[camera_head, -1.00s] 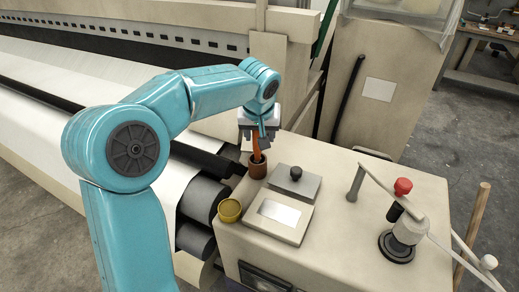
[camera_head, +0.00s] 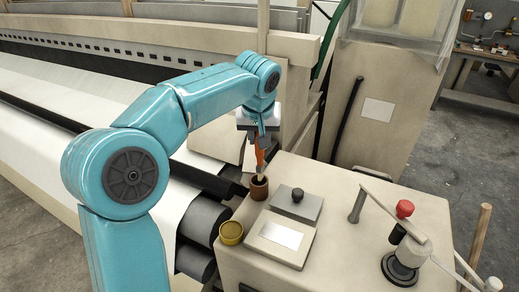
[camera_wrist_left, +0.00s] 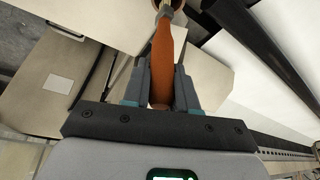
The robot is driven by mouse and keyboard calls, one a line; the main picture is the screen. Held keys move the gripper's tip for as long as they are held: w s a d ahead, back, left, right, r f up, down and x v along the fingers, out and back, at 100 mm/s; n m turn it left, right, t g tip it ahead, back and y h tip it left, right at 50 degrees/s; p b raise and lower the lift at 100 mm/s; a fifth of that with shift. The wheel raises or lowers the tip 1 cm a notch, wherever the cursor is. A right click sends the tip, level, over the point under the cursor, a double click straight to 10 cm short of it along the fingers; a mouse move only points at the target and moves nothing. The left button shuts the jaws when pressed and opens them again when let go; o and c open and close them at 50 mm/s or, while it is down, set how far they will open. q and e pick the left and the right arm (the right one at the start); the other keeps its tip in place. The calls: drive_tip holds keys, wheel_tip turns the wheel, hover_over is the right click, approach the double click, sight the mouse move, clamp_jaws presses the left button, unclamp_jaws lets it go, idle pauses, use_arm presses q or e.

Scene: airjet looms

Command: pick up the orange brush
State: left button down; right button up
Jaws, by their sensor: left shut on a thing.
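The orange brush (camera_head: 260,158) is upright, held by its handle in my left gripper (camera_head: 261,142), which is shut on it. In the left wrist view the orange handle (camera_wrist_left: 161,62) lies between the two fingers of my left gripper (camera_wrist_left: 160,84). The brush's lower end is just above or at the mouth of a brown cup (camera_head: 259,189) on the beige machine top; I cannot tell whether the tip is fully clear of the rim. My right gripper is not in view.
A grey box with a black knob (camera_head: 297,203) and a panel with a white label (camera_head: 281,236) sit beside the cups. A red-knobbed post (camera_head: 404,209) stands to the right.

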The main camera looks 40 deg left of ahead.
use_arm(q)
wheel_tip(320, 180, up, 14)
drive_tip(key=p, duration=0.3)
drive_tip(key=shift+s, duration=0.1)
idle(0.3)
